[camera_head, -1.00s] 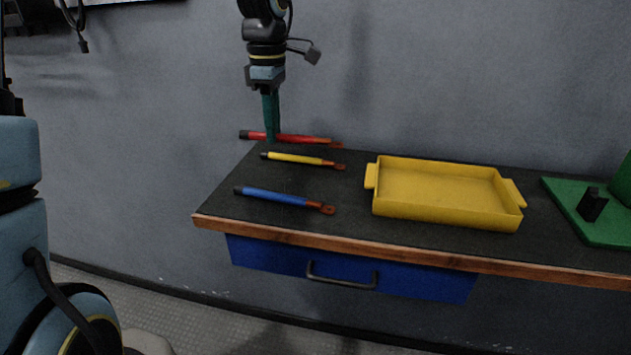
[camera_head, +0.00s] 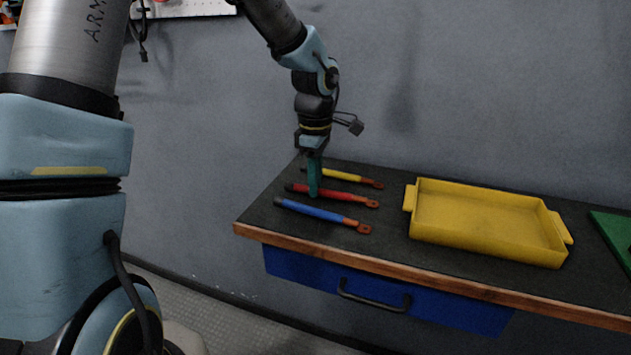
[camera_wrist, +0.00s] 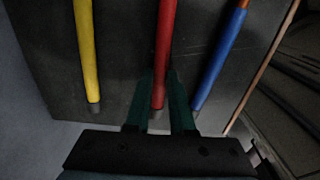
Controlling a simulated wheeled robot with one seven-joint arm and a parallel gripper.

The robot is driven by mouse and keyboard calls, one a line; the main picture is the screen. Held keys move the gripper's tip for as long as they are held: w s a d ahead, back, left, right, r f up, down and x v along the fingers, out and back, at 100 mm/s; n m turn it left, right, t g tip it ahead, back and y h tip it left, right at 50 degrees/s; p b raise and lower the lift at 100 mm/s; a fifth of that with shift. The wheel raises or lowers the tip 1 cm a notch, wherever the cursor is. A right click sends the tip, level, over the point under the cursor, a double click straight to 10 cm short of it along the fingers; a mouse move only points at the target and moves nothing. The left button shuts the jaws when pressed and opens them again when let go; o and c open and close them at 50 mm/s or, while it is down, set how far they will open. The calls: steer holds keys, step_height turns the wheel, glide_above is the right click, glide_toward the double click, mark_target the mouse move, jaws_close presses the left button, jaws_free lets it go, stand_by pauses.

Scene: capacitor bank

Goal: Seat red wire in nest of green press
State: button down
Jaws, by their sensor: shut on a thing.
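The red wire (camera_head: 350,198) has a dark end at the left and a copper lug at the right. It appears between the yellow and blue wires in both views. My gripper (camera_head: 314,192), with green fingers, points down and is shut on the red wire near its dark end. The red wire also shows between the fingers (camera_wrist: 160,108) in the wrist view. It is at or close to the tabletop; I cannot tell if it touches. Only a green corner of the press (camera_head: 612,235) shows at the right edge; its nest is out of view.
The yellow wire (camera_head: 345,176) lies behind the red one and the blue wire (camera_head: 318,212) lies in front. A yellow tray (camera_head: 487,250) with raised walls stands between the wires and the press. The dark tabletop (camera_head: 265,222) has a wooden front edge and a blue drawer (camera_head: 400,303) below.

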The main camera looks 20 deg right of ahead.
steer(key=shift+f, duration=0.2)
steer(key=c, duration=0.8)
jaws_free()
steer(key=shift+o, duration=0.2)
steer(key=shift+r, duration=0.1)
step_height(320, 180, up, 11)
steer(key=b, duration=0.2)
steer(key=s+a+f+m, duration=0.1)
steer(key=a+f+m, duration=0.2)
steer(key=a, duration=0.7)
steer(key=s+a+f+m+t, duration=0.1)
steer(key=a+f+m, duration=0.3)
steer(key=a, duration=0.6)
steer(key=s+a+f+m, duration=0.1)
steer(key=a+f+m, duration=0.2)
steer(key=a, duration=0.7)
steer(key=shift+s+f+t, duration=0.2)
steer(key=shift+f+t, duration=0.1)
steer(key=shift+s+a+f+m, duration=0.1)
steer(key=shift+a+m, duration=0.2)
steer(key=shift+o, duration=0.4)
